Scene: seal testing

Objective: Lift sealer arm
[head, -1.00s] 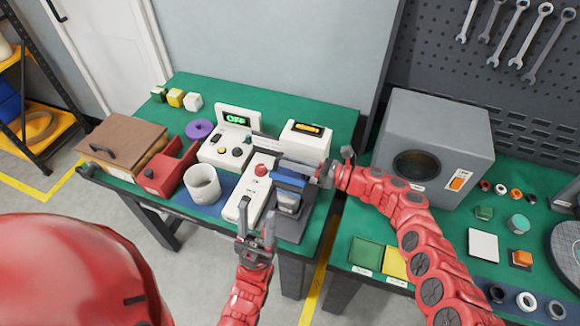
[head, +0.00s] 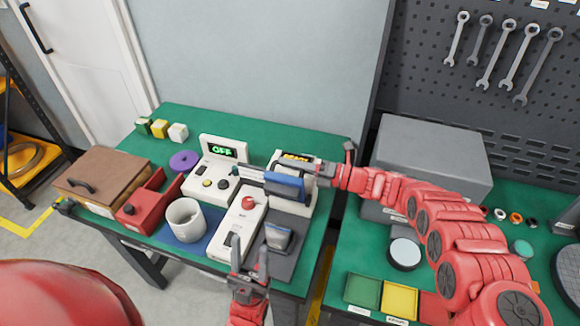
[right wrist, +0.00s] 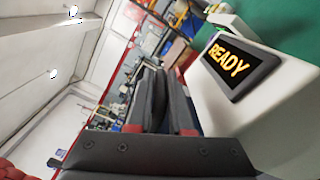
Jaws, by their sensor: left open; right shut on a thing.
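The sealer has a white body with a lit READY display (head: 295,160); the display is large in the right wrist view (right wrist: 230,65). Its sealer arm has a blue part (head: 285,184) and stands raised, clear above the dark sealer base (head: 280,238). My right gripper (head: 312,175) is shut on the sealer arm at its right end. In the right wrist view its dark fingers (right wrist: 165,105) show, but the grip itself is hidden.
A control box reading OFF (head: 218,172), a white cup (head: 186,218), a red holder (head: 150,200) and a brown lidded box (head: 103,182) stand to the left on the green table.

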